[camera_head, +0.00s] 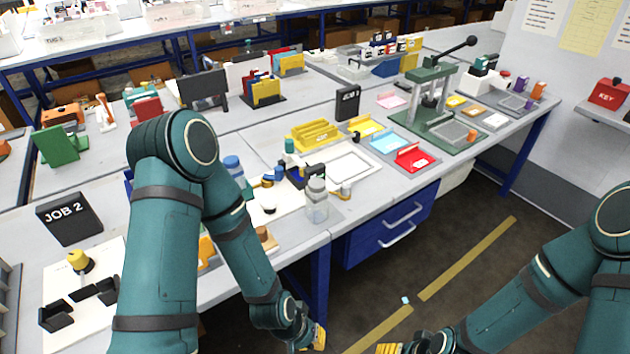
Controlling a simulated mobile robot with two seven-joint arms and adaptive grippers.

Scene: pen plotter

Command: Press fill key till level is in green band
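I cannot pick out the fill key or a level with a green band at this size. A small clear bottle (317,203) with a grey cap stands upright near the table's front edge, beside a dark small device (304,176). My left gripper (317,338) hangs low in front of the table, apart from everything on it. My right gripper (389,349) is at the bottom edge, partly cut off, over the floor. Only small yellow finger parts show on each, so their opening is unclear. My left arm hides part of the table.
A black JOB 2 sign (69,218) and a white board (78,285) are at left. A white-framed tray (347,168), a red tray (415,158) and a green lever press (437,115) stand to the right. Blue drawers (392,226) are below the tabletop. The floor in front is open.

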